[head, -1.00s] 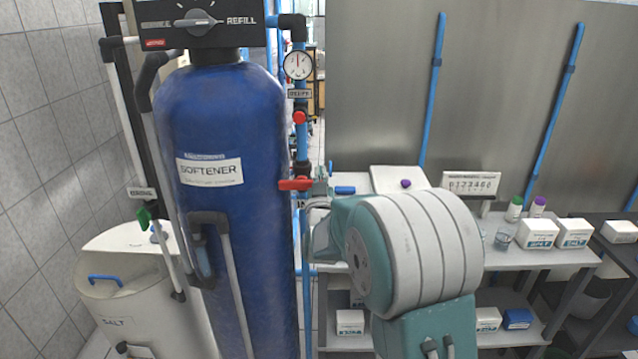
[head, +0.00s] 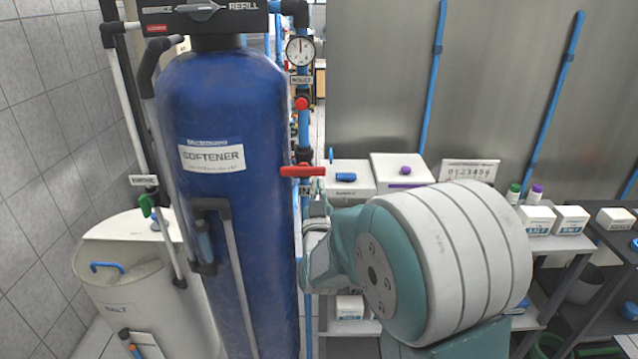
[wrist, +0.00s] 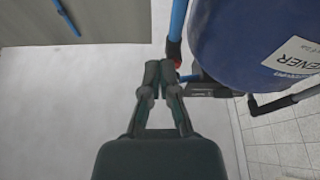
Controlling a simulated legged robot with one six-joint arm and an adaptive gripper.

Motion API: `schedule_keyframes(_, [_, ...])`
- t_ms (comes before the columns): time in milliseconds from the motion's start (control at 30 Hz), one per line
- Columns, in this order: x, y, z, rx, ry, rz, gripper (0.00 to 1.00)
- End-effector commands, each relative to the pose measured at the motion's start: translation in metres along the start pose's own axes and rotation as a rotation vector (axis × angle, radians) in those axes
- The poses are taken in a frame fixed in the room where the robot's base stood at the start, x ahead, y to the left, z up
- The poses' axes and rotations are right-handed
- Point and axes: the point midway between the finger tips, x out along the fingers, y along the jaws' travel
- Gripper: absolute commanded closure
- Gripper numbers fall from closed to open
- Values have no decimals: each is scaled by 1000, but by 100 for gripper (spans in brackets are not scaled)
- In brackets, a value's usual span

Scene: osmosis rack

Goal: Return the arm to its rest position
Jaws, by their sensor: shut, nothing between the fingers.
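My gripper (wrist: 160,72) shows in the wrist view with its two dark fingers brought together at the tips. It is shut and nothing shows between the fingers. Grey floor lies behind the fingers, and the blue softener tank (wrist: 245,40) is close to their right. In the head view my arm, with its wide white-and-teal joint, is folded to the right of the softener tank (head: 225,260). The arm hides part of the bench behind it. I cannot make out the fingers clearly in the head view.
A red valve handle (head: 303,171) and a pressure gauge (head: 300,50) sit on the blue pipe beside the tank. A white salt bin (head: 115,270) stands at the left. Behind my arm, a bench carries white boxes (head: 400,172) and small bottles (head: 534,194).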

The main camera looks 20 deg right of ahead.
Motion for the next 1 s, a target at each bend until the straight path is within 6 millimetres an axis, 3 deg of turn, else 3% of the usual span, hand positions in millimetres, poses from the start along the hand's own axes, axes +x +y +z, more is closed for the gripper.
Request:
schedule_keyframes(267, [0, 0, -6, 15, -42, -23, 100])
schedule_keyframes(467, [-16, -8, -20, 60, -240, -128, 100])
schedule_keyframes(767, [-75, -11, -35, 85, -580, -271, 100])
schedule_keyframes(1000, [-146, 1, -45, 63, -859, -345, 100])
